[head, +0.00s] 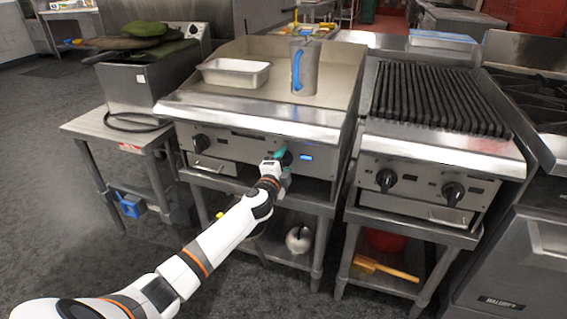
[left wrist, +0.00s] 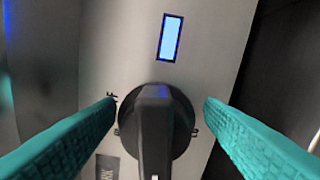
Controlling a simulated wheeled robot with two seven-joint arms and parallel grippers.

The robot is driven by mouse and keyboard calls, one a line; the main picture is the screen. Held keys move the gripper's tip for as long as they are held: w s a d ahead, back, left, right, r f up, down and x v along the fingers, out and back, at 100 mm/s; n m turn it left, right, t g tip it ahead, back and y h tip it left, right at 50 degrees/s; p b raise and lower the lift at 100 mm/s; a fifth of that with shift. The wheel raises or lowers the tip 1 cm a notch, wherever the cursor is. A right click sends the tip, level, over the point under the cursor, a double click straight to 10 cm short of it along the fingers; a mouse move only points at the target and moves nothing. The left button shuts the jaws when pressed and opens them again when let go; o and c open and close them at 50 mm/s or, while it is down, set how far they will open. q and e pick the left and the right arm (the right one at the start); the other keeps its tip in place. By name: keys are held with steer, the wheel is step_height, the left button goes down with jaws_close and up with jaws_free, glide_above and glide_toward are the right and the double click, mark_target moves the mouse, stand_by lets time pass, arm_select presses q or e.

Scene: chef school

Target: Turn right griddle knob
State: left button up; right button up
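The griddle (head: 250,110) stands in the middle of the head view, with a black knob at each end of its front panel. My left gripper (head: 279,155) is at the right griddle knob and mostly hides it in the head view. In the left wrist view the black right griddle knob (left wrist: 156,130) sits between the teal fingers of my left gripper (left wrist: 158,108). The fingers are spread, with a gap to the knob on each side. A lit blue display (left wrist: 171,37) is on the panel beside the knob, also visible in the head view (head: 306,157). My right gripper is not in view.
A metal pan (head: 235,72) and a grey pitcher with a blue handle (head: 304,68) stand on the griddle. A charbroiler (head: 440,98) with its own two knobs is to the right. A fryer on a low table (head: 75,125) is to the left. Open floor lies front left.

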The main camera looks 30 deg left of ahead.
arm_select(q)
steer(key=shift+s, duration=0.1)
steer(key=shift+s, duration=0.2)
steer(key=p+v, duration=0.1)
steer(key=v, duration=1)
steer(key=shift+s+p, duration=0.2)
steer(key=shift+p, duration=0.1)
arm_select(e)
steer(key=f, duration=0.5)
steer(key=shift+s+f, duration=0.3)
